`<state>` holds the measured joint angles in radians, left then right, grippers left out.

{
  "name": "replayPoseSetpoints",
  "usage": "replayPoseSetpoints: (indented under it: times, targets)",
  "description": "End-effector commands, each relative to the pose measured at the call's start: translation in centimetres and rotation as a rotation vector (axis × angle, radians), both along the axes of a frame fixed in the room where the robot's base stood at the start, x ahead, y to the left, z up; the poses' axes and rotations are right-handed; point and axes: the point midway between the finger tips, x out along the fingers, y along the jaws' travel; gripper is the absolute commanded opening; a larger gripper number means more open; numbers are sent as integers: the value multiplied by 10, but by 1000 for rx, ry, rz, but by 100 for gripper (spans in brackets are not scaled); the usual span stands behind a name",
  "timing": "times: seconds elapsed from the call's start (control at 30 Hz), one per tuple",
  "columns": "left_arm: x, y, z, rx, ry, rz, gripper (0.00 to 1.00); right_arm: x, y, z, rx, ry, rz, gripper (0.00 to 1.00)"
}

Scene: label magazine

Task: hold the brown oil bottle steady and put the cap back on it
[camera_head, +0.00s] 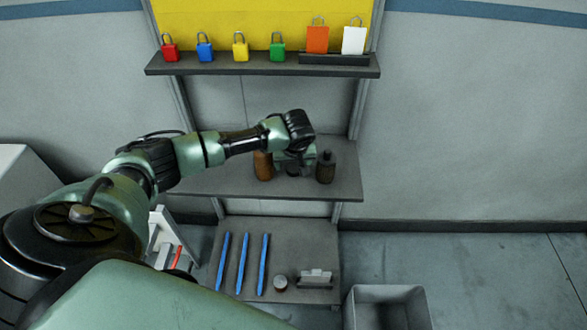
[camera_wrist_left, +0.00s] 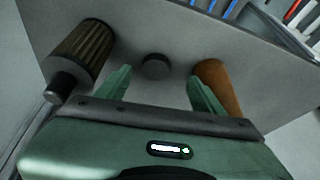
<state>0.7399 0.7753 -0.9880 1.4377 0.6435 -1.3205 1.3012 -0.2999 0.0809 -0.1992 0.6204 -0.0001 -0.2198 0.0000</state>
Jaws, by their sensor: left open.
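The brown oil bottle (camera_head: 263,166) stands on the middle shelf, partly behind my left arm. In the left wrist view the brown bottle (camera_wrist_left: 222,86) is just outside the right finger, partly hidden by it. A small dark round cap (camera_wrist_left: 155,66) lies on the shelf between and beyond the fingertips of my left gripper (camera_wrist_left: 159,76). The fingers are open and I see nothing held between them. In the head view the left gripper (camera_head: 294,160) is over the shelf between the brown bottle and a dark bottle. My right gripper is not in view.
The dark bottle (camera_head: 326,167) stands right of the gripper; it shows ribbed in the wrist view (camera_wrist_left: 82,50). The middle shelf (camera_head: 210,182) is clear at the left. Padlocks stand on the upper shelf (camera_head: 262,69). Blue bars (camera_head: 241,264) lie below; a grey bin (camera_head: 388,294) is at lower right.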

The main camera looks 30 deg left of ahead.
Motion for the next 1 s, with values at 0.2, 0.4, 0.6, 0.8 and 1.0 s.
replayPoseSetpoints:
  times: [0.2,0.4,0.6,0.8,1.0]
  targets:
    - [13,4,-19,0,1,1,68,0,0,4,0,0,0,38]
    - [20,9,-41,1,2,1,68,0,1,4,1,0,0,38]
    - [22,10,-45,-1,-1,0,68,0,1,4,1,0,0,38]
    - [22,10,-45,0,0,-1,68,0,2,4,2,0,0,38]
    - [22,10,-45,0,0,-1,23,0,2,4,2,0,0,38]
